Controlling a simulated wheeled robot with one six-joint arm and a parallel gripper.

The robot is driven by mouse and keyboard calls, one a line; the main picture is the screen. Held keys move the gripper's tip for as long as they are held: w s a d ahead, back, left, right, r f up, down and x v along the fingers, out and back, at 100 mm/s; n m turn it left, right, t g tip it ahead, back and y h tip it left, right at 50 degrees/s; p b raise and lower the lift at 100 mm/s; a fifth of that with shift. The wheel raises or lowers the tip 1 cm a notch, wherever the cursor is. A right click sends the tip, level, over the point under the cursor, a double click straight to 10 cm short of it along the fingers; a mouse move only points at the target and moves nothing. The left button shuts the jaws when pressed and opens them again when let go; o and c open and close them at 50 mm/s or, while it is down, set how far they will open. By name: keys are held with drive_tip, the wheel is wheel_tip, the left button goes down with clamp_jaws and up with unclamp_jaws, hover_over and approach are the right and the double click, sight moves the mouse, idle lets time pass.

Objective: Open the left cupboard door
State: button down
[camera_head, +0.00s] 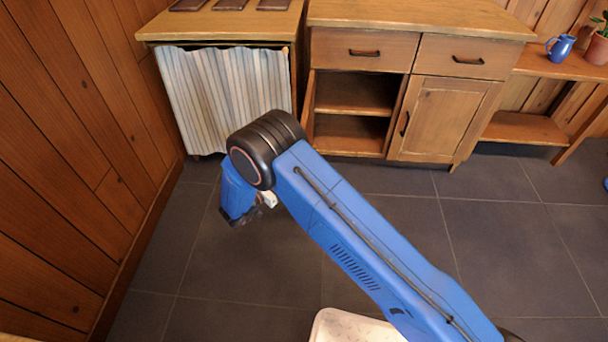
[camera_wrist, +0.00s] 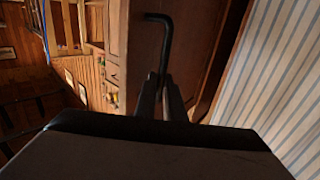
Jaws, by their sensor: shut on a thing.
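The wooden cupboard (camera_head: 420,65) stands at the back. Its left door (camera_head: 308,100) is swung wide open and seen nearly edge-on, so the left compartment with its shelf (camera_head: 352,108) shows, empty. In the wrist view the door's panel (camera_wrist: 143,50) fills the upper middle. My gripper (camera_wrist: 163,88) is shut on the dark bar handle (camera_wrist: 166,40) of this door. In the head view my arm's joint hides the handle and the fingertips.
The right door (camera_head: 440,118) and both drawers are shut. A striped curtain (camera_head: 215,90) hangs under a counter close to the left of the open door; it also shows in the wrist view (camera_wrist: 275,80). The tiled floor (camera_head: 400,230) in front is mostly clear. A wood wall stands at left.

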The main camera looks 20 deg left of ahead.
drive_tip(key=shift+w+a+r, duration=0.1)
drive_tip(key=shift+w+a, duration=0.05)
drive_tip(key=shift+a, duration=1.25)
drive_tip(key=shift+w+a, duration=0.1)
drive_tip(key=shift+a, duration=1.25)
drive_tip(key=c, duration=1.8)
unclamp_jaws()
drive_tip(key=shift+c, duration=0.2)
drive_tip(key=shift+s, duration=0.1)
drive_tip(key=v, duration=1.7)
drive_tip(key=shift+a, duration=0.2)
